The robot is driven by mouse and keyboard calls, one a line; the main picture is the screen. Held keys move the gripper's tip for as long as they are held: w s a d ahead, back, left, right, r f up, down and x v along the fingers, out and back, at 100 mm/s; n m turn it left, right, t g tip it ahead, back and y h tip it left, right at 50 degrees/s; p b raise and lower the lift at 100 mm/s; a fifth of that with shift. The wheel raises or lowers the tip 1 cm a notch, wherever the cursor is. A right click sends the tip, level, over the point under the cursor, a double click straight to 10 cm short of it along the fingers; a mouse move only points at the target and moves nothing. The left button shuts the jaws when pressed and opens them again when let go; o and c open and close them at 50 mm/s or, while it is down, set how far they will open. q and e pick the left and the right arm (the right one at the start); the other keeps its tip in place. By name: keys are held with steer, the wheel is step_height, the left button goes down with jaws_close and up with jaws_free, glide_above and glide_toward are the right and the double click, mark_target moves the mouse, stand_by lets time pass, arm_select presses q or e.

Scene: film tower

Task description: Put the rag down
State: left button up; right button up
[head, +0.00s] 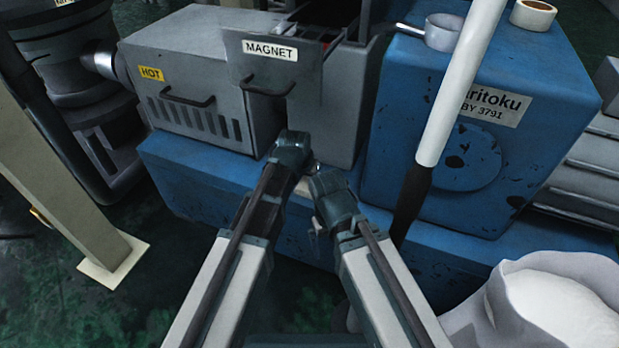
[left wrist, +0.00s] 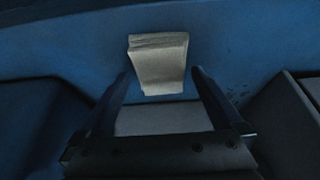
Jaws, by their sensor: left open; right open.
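A folded cream rag (left wrist: 158,62) shows in the left wrist view against a blue surface, just beyond and between the fingertips. My left gripper (left wrist: 161,76) is open, with one finger on each side of the rag's lower part. I cannot tell whether the fingers touch it.
A grey box marked HOT (head: 195,85) and a grey panel marked MAGNET (head: 290,80) stand ahead. A blue machine block (head: 400,130) and a white pole (head: 462,80) are to the right. A sack of white material (head: 550,305) is at lower right.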

arm_select(q)
steer(key=p+v, duration=0.9)
steer(key=v, duration=0.2)
steer(key=shift+f, duration=0.15)
steer(key=b+x, duration=1.1)
steer(key=x, duration=0.1)
steer(key=shift+f, duration=0.1)
